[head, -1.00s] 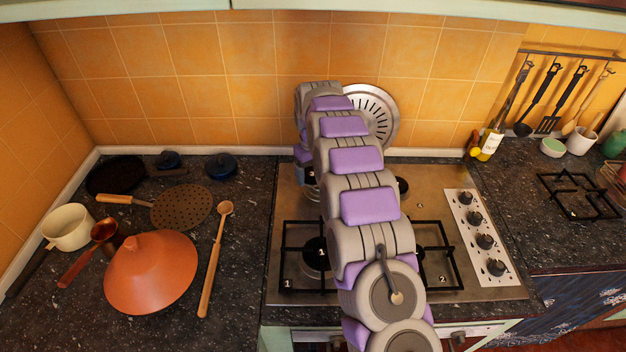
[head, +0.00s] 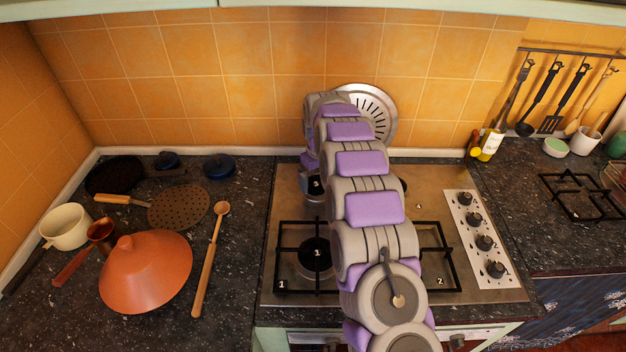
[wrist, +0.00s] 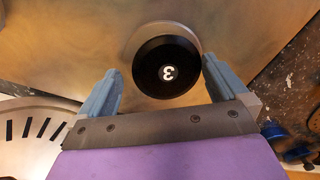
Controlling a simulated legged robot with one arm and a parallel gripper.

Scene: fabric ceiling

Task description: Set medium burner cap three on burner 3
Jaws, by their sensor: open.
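The medium burner cap three (wrist: 167,68) is a black disc marked 3. In the wrist view it sits over a pale metal burner ring (wrist: 136,38), burner 3, which shows past its far edge. In the head view the cap (head: 316,184) shows at the back left of the hob, partly hidden by my arm. My gripper (wrist: 160,82) is open, with one blue-grey finger on each side of the cap and a gap visible at the left finger. The right finger is close to the cap's edge; I cannot tell if they touch. The head view hides the fingers.
The steel hob (head: 440,195) has black grates (head: 440,262) at the front and knobs (head: 475,220) on the right. A round slotted metal plate (head: 375,110) leans on the back wall behind my arm. An orange cone lid (head: 146,275) and utensils lie on the left counter.

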